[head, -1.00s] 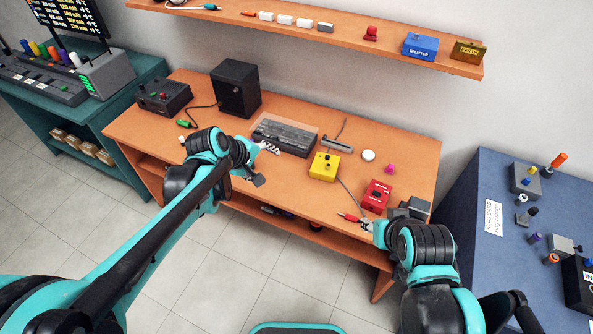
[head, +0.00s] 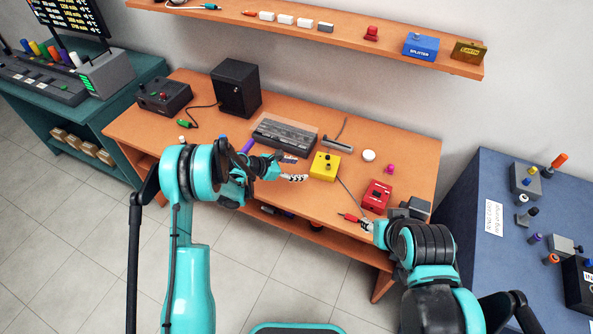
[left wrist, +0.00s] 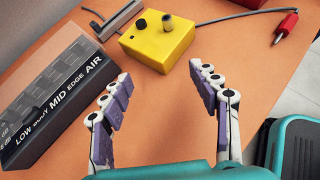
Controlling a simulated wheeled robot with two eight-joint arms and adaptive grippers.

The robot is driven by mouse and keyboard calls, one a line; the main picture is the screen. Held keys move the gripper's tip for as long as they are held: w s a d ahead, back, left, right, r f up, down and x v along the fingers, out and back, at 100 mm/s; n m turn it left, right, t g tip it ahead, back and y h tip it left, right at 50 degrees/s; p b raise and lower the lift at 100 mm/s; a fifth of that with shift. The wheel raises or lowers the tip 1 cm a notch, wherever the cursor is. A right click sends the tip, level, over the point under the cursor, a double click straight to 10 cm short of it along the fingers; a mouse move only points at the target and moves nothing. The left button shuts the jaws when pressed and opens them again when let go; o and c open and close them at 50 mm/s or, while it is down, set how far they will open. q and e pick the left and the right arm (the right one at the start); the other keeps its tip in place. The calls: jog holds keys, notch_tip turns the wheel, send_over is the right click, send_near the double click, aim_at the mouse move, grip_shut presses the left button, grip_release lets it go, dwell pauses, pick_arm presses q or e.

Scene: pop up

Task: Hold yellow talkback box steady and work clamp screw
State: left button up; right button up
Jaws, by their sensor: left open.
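The yellow box (head: 324,166) sits on the orange workbench, right of its middle. In the left wrist view the yellow box (left wrist: 158,42) has a black knob and a greyish post on top. A grey bar-like metal piece (head: 338,145), perhaps the clamp, lies just behind it; it also shows in the left wrist view (left wrist: 120,20). My left gripper (head: 291,168) is open and empty, just left of the yellow box, fingers pointing at it. In its wrist view the open fingers (left wrist: 160,72) are short of the box. My right gripper (head: 368,226) is by a red plug (head: 348,217); its fingers are mostly hidden.
A dark equalizer panel (head: 285,137) is left of the yellow box. A red box (head: 376,196) and a cable lie to its right, with a white round piece (head: 368,155) and magenta knob (head: 389,169) behind. A black speaker (head: 237,87) stands at the back left.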

aim_at(312, 170)
pick_arm(q)
jog(key=shift+d+f, duration=0.2)
jog(key=shift+f, duration=0.35)
jog(key=x, duration=0.7)
jog(key=shift+w+d+f, duration=0.1)
jog(key=shift+w+d, duration=0.05)
jog(key=shift+d, duration=0.1)
grip_shut()
jog(key=c, duration=0.9)
grip_release()
